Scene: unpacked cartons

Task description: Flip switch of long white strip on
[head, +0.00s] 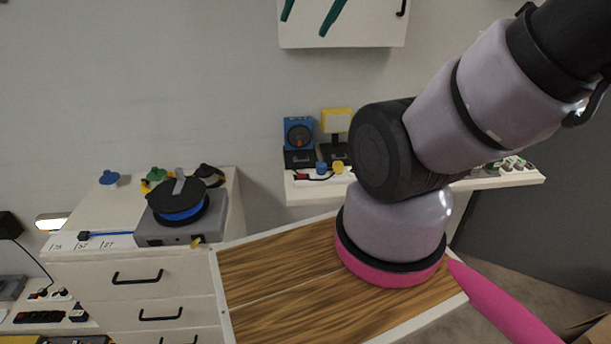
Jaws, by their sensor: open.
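No strip can be singled out surely as the long white one. A white strip-like piece (325,179) with a red part at its left end lies on the wall shelf; my arm hides what is right of it. Small white and dark pieces (512,165) show at the shelf's right end, too small to make out. At the lower left, a pale strip (48,297) with plugs lies above a black power strip (38,317). No switch position can be read. My arm crosses the right half; its gripper is not in view.
A wood-topped surface (280,265) with a white rim lies below my arm. A white drawer cabinet (95,275) carries a grey box (165,233) with a black-and-blue reel (180,205). Blue (299,138) and yellow (337,120) devices stand on the shelf (300,196).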

